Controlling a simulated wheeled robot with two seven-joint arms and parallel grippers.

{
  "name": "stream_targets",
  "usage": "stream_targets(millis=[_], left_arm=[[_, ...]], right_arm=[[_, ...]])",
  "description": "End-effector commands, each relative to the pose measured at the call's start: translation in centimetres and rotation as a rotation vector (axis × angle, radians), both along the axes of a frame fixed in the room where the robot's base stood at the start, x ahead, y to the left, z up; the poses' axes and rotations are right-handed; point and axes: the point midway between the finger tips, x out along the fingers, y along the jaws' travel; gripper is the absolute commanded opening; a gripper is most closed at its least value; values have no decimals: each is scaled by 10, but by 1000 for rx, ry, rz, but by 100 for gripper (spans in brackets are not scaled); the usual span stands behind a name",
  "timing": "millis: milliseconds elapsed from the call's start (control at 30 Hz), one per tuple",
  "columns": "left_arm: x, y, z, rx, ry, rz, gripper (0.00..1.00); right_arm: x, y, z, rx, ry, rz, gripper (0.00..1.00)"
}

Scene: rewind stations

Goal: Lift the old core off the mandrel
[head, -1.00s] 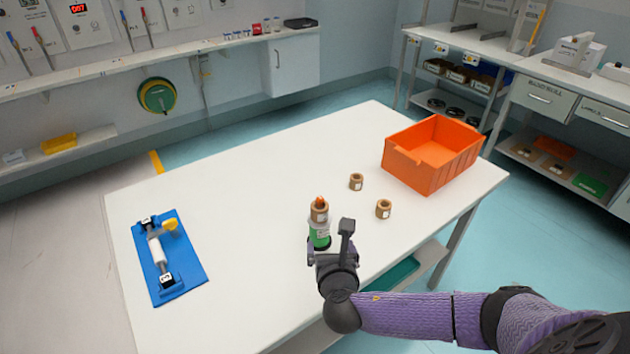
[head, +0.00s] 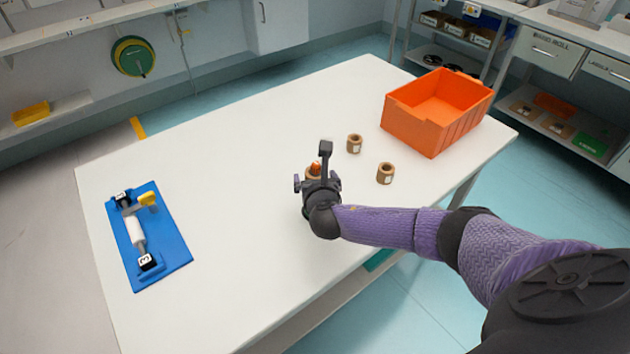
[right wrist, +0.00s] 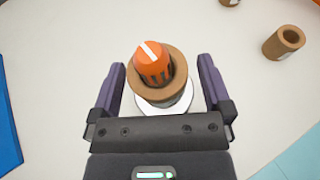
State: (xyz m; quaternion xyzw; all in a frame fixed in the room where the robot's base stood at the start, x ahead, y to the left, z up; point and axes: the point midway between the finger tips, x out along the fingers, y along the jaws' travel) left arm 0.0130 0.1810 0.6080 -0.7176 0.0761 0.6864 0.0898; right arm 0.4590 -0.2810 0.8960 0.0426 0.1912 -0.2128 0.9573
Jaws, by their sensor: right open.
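The old core (right wrist: 176,85) is a brown cardboard ring around the mandrel. The mandrel's orange tip (right wrist: 152,62) pokes up through it, and a white disc (right wrist: 184,108) shows below. In the head view the core (head: 311,176) and orange tip (head: 316,167) are partly hidden behind my right gripper (head: 317,181). In the right wrist view the right gripper (right wrist: 161,70) is open, its fingers on either side of the core, with visible gaps. The mandrel's lower part is hidden. My left gripper is not in view.
Two loose brown cores (head: 354,144) (head: 385,173) stand right of the mandrel. An orange bin (head: 432,127) stands at the table's back right. A blue board (head: 172,235) with a white roller lies at left. The white table (head: 240,150) between is clear.

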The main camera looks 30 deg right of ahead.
Motion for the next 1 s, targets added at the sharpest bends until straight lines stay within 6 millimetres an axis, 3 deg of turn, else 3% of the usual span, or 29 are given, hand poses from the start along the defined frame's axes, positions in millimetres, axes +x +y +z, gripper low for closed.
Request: stream_targets(millis=[67,500,733,1000], left_arm=[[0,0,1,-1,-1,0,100],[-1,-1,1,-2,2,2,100],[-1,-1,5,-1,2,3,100],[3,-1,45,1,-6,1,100]], right_arm=[[0,0,1,0,0,0,98],[-1,0,1,-1,-1,-1,7],[0,0,7,-1,-2,-1,7],[0,0,79,0,-5,0,7]])
